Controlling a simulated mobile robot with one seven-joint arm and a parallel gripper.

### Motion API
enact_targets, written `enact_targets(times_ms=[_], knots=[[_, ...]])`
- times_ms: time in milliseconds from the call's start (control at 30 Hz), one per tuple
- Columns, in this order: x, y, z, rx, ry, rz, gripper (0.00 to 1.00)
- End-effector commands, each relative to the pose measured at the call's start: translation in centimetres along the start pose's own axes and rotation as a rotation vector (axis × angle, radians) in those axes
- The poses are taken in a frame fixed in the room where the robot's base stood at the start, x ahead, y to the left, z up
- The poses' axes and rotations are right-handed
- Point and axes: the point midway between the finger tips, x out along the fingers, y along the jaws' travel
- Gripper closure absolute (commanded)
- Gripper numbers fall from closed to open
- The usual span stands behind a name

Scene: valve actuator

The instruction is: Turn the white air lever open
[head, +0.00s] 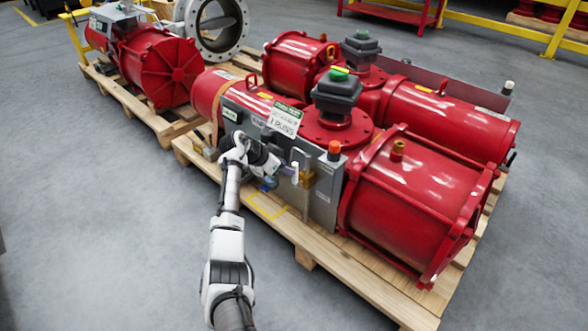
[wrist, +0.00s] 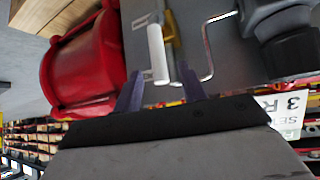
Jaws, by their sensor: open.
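The white air lever (wrist: 157,52) is a short white bar on the grey panel, seen in the wrist view beside a brass-yellow fitting (wrist: 173,28). In the head view the lever (head: 295,172) is small, on the front of the grey control panel (head: 325,200). My gripper (wrist: 160,72) is open, its two dark purple fingers spread with the lever's end between or just beyond their tips. I cannot tell whether either finger touches it. In the head view my gripper (head: 281,171) is close to the panel, partly hidden by my own wrist.
A bent metal rod (wrist: 208,45) stands right of the lever in the wrist view, with a dark knob (wrist: 290,40) farther right. Red actuator cylinders (head: 415,195) flank the panel on a wooden pallet (head: 365,278). A hanging sign (head: 285,119) is above my wrist. Floor in front is clear.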

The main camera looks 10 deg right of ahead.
Motion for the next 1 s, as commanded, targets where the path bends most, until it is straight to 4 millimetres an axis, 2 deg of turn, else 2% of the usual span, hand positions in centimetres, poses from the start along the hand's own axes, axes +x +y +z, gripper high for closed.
enact_targets(times_ms=[33,100,300,500,933,1000], knots=[[-1.3,-0.1,-0.1,0.001,0.002,-0.003,0.59],[-2.7,-0.1,-0.1,0.000,0.002,-0.002,0.59],[-5.5,0.0,0.0,-0.001,0.002,-0.001,0.59],[-6.3,0.0,0.0,-0.001,0.000,0.001,0.59],[-6.3,0.0,0.0,0.000,0.001,0.001,0.59],[-7.4,-0.9,-0.5,-0.009,0.024,-0.051,0.59]])
